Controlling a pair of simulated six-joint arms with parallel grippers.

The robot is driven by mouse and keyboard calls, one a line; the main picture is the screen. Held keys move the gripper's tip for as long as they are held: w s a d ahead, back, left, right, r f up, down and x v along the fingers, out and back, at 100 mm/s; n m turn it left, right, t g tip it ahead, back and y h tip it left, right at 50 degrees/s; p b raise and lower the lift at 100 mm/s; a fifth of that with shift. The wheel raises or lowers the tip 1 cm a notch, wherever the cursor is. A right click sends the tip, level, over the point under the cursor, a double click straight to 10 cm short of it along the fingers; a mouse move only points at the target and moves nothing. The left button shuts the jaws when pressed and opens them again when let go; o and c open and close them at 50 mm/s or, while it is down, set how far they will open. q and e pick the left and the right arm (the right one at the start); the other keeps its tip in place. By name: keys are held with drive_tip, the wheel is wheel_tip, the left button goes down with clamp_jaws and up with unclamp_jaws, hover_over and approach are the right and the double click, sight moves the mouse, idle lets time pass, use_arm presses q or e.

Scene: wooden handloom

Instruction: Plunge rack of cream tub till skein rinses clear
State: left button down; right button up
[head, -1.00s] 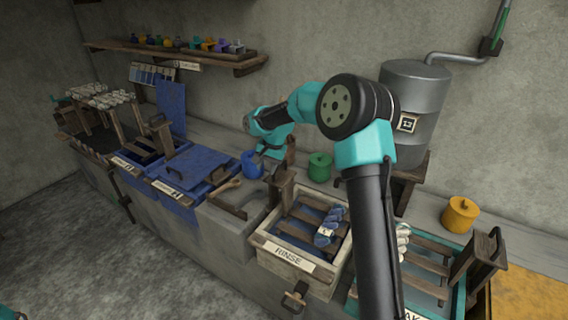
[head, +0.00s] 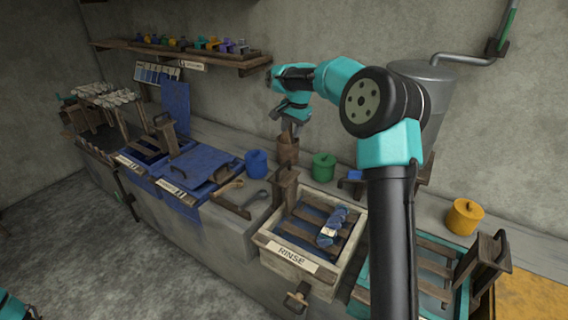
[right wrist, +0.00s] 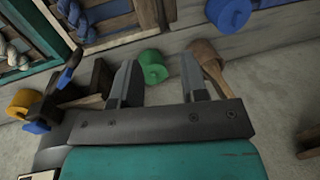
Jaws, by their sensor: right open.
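The cream tub (head: 283,262), labelled RINSE, stands on the bench in the head view. Its slatted wooden rack (head: 299,233) sits inside over dark blue liquid. A blue skein (head: 331,230) with a pale band lies across the slats at the right. A wooden upright (head: 285,187) stands at the tub's back left corner. My right gripper (head: 292,126) is open and empty, above and behind the tub, near the wall. In the right wrist view its two fingers (right wrist: 158,75) are apart, with the skein (right wrist: 74,14) at upper left. My left gripper is out of view.
A teal tub (head: 361,284) with slats is to the right, partly hidden by my right arm. Blue vats (head: 181,208) are left.

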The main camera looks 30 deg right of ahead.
sight(283, 165)
drive_tip(key=w+f, duration=0.1)
drive_tip(key=f, duration=0.4)
drive_tip(key=a+f, duration=0.1)
drive_tip(key=f, duration=0.4)
drive_tip(key=w+f, duration=0.1)
drive_tip(key=f, duration=0.4)
drive_tip(key=shift+w+a+f, duration=0.15)
drive_tip(key=shift+w, duration=0.2)
clamp_jaws()
